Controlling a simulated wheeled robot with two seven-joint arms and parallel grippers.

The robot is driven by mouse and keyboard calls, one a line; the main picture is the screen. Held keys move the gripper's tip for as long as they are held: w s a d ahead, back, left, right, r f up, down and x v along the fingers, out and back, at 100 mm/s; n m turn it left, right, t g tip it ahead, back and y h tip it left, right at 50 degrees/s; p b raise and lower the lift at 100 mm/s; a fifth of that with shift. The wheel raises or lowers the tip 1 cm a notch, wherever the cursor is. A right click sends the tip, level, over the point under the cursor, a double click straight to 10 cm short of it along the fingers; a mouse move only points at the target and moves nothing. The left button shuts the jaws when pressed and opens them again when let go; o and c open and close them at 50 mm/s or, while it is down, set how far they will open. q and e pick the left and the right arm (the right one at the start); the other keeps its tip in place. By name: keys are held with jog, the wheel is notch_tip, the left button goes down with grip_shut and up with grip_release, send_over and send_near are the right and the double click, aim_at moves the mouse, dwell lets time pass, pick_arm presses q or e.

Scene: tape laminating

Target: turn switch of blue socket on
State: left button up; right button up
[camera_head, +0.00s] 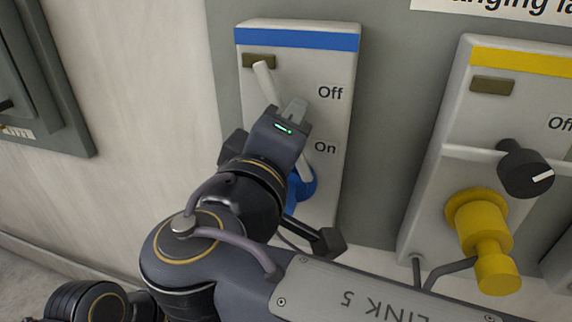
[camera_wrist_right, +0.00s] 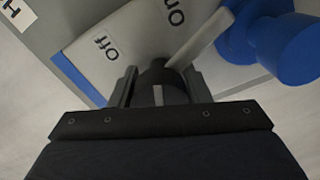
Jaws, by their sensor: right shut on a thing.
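The blue-striped socket panel (camera_head: 340,70) is on the wall, with "Off" above "On" at its right side. My right gripper (camera_head: 292,112) is in front of it and hides the switch in the head view. In the right wrist view my right gripper (camera_wrist_right: 160,88) is shut on the dark switch knob (camera_wrist_right: 157,76), whose white mark shows between the fingers. A white bar (camera_head: 264,80) runs steeply from upper left to lower right behind the gripper. A blue plug (camera_head: 303,184) sits below, partly hidden by my arm; it also shows in the right wrist view (camera_wrist_right: 290,45). My left gripper is not in view.
A yellow-striped socket panel (camera_head: 480,110) stands to the right, with a black knob (camera_head: 526,170), a level white bar and a yellow plug (camera_head: 482,235). A grey box (camera_head: 50,90) is on the wall at the left. Bare wall lies between.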

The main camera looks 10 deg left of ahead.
jog(key=m+b, duration=0.1)
jog(key=b, duration=0.1)
jog(key=m+b, duration=0.2)
jog(key=shift+f, duration=0.35)
jog(key=shift+r+m+b, duration=0.2)
jog(key=shift+m+b, duration=0.5)
jog(key=shift+b, duration=0.1)
jog(key=o, duration=1.4)
jog(key=shift+s+r, duration=0.1)
jog(key=s, duration=0.7)
jog(key=shift+s+a+p, duration=0.15)
jog(key=shift+s+p, duration=0.2)
jog(key=shift+p, duration=0.05)
